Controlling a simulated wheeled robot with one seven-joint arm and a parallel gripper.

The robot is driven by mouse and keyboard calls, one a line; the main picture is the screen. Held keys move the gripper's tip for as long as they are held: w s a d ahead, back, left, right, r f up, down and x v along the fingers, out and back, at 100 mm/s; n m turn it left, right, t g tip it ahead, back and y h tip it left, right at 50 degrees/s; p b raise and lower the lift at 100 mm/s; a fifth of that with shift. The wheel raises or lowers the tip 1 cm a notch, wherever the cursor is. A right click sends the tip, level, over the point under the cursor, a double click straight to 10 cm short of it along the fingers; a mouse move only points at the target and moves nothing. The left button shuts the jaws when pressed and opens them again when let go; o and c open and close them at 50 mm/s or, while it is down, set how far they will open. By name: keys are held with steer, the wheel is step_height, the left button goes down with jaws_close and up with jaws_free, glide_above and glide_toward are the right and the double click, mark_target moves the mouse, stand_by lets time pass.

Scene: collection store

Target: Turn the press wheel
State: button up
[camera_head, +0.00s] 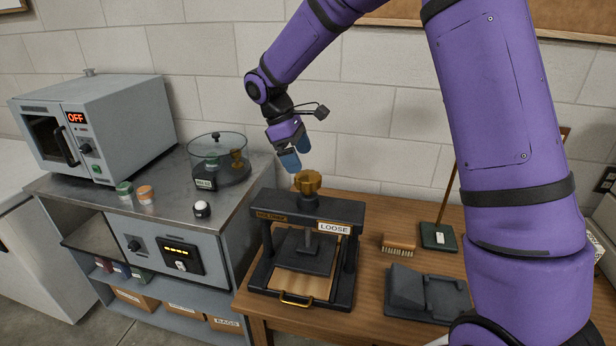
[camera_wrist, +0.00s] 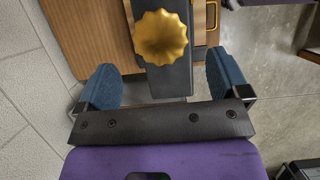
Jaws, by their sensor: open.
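The press wheel (camera_head: 308,182) is a small gold, lobed knob on top of a black press (camera_head: 340,212) on the wooden table. The press carries a sign reading LOOSE (camera_head: 334,228). My gripper (camera_head: 290,162) hangs above the wheel and slightly to its left, with blue fingertips pointing down. In the wrist view the wheel (camera_wrist: 162,39) lies beyond the open gripper (camera_wrist: 164,85), roughly centred between its two fingers. The fingers are apart and empty, and do not touch the wheel.
A brush (camera_head: 398,243), a dark wedge-shaped block (camera_head: 425,294) and a green-based stand (camera_head: 438,237) are right of the press. A metal bench (camera_head: 165,195) at left holds a grey oven (camera_head: 95,125) reading OFF, a glass-domed vessel (camera_head: 218,160) and small jars. The wall is behind.

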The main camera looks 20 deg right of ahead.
mark_target(307, 175)
steer(key=x, duration=0.6)
steer(key=shift+f, duration=0.25)
